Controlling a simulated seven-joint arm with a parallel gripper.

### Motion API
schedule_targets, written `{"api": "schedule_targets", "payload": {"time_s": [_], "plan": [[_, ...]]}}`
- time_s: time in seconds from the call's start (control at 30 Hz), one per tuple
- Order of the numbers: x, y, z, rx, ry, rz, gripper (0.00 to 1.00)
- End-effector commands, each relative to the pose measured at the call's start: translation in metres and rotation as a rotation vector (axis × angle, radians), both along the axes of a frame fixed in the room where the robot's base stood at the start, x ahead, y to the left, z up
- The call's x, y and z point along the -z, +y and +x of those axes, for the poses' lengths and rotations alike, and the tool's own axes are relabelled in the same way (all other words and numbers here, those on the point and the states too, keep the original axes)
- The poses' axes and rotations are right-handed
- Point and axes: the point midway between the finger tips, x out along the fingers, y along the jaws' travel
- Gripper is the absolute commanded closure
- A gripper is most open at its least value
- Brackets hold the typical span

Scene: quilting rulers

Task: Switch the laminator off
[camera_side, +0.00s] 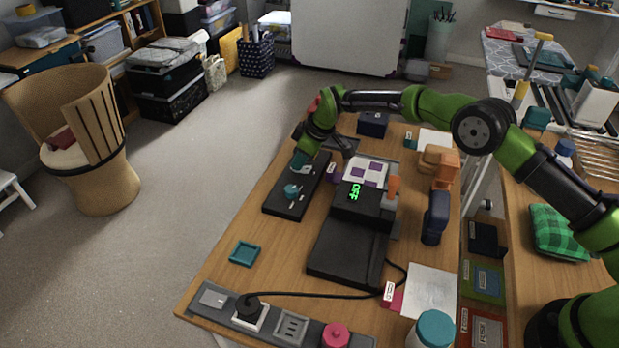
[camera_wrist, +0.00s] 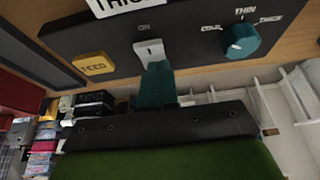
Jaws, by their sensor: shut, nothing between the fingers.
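The laminator (camera_side: 347,252) is a dark machine on the wooden table, and its green display (camera_side: 355,191) appears to read OFF. A separate-looking black control panel (camera_side: 283,206) lies to its left with a teal knob (camera_side: 292,191). The wrist view shows the panel close up: a white switch (camera_wrist: 150,49), a yellow FEED button (camera_wrist: 95,66) and the teal dial (camera_wrist: 241,40) marked THIN, THICK and COLD. My gripper (camera_side: 301,160) is over the panel's far end. Its teal fingers (camera_wrist: 156,84) are shut and empty, with tips right at the switch's lower edge; contact cannot be told.
An orange and dark blue tool (camera_side: 436,205) stands right of the laminator. A black cord (camera_side: 330,295) runs to a power strip (camera_side: 277,325) at the table's near edge. A teal square tray (camera_side: 244,253) lies at left. A wicker chair (camera_side: 90,165) stands apart on the floor.

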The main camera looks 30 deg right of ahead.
Motion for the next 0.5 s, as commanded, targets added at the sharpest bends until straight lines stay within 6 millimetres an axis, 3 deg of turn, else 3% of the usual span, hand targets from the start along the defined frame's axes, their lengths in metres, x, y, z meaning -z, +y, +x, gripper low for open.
{"api": "schedule_targets", "payload": {"time_s": [0.5], "plan": [[0.004, -0.010, -0.011, 0.000, 0.010, -0.003, 1.00]]}}
